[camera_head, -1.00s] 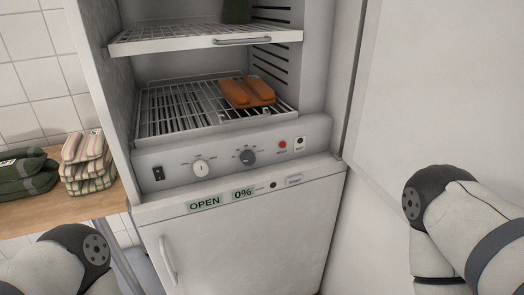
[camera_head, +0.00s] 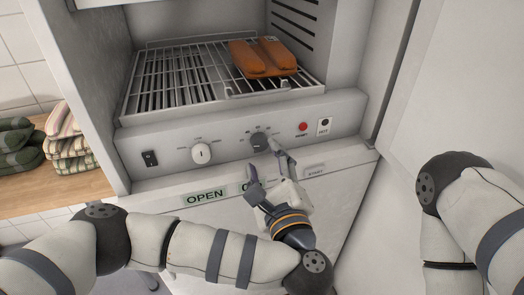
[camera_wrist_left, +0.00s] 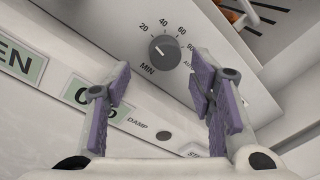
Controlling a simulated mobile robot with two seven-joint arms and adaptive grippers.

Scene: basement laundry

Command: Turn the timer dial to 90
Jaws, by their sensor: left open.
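The timer dial (camera_head: 259,141) is a dark round knob on the cabinet's control panel. In the left wrist view the dial (camera_wrist_left: 163,48) has 20, 40 and 60 around it, a partly hidden mark after 60, and MIN below. A light line on its face points toward the upper left, near the 20 side. My left gripper (camera_head: 266,163) is open and empty, just in front of and below the dial. In the left wrist view its purple-padded fingers (camera_wrist_left: 162,88) stand apart, with the dial beyond the gap, not touched. My right gripper is out of view.
A white knob (camera_head: 201,153), a black switch (camera_head: 150,158) and a red button (camera_head: 303,127) share the panel. Above is a wire rack (camera_head: 180,85) with orange pads (camera_head: 262,57). An OPEN label (camera_head: 205,196) sits below. Folded cloths (camera_head: 66,142) lie on the left table.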

